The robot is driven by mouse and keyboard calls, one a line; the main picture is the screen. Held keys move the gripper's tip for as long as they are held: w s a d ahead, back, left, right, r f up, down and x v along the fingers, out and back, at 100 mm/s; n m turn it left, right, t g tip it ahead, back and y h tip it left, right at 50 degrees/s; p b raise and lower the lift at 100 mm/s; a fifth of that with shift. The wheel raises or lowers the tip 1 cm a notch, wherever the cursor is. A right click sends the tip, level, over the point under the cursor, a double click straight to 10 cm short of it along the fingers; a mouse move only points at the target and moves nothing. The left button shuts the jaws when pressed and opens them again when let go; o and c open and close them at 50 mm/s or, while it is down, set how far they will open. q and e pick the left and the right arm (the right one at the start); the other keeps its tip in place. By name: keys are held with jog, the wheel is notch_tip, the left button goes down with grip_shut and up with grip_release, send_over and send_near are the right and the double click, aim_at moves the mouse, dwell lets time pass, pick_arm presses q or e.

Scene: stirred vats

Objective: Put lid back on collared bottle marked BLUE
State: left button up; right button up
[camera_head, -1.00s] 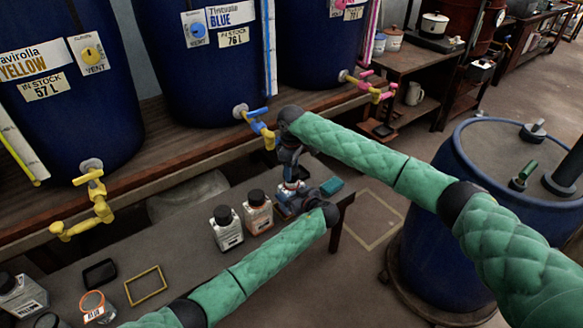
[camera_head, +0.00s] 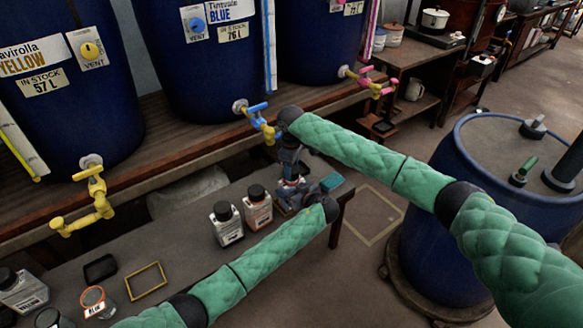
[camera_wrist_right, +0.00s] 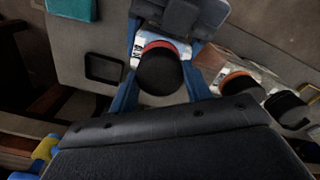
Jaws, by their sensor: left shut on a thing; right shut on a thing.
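In the right wrist view a black lid (camera_wrist_right: 160,73) sits between the blue fingers of my right gripper (camera_wrist_right: 163,90), which is shut on it. Right behind the lid show a red collar (camera_wrist_right: 165,46) and the white label of a bottle (camera_wrist_right: 146,44). Whether the lid touches the bottle's neck I cannot tell. My left gripper (camera_wrist_right: 182,17) is shut on this bottle from the far side. In the head view my right gripper (camera_head: 290,165) is above my left gripper (camera_head: 290,198); they largely hide the bottle. Its marking cannot be read.
A teal block (camera_head: 331,182) lies close on the right. The blue vat's tap (camera_head: 260,121) hangs just behind my right wrist.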

jog(key=shift+f, duration=0.65)
dwell(0.3)
jog(key=o, duration=1.1)
notch_tip(320, 180, up, 12)
pick_arm(q)
jog(key=o, duration=1.4)
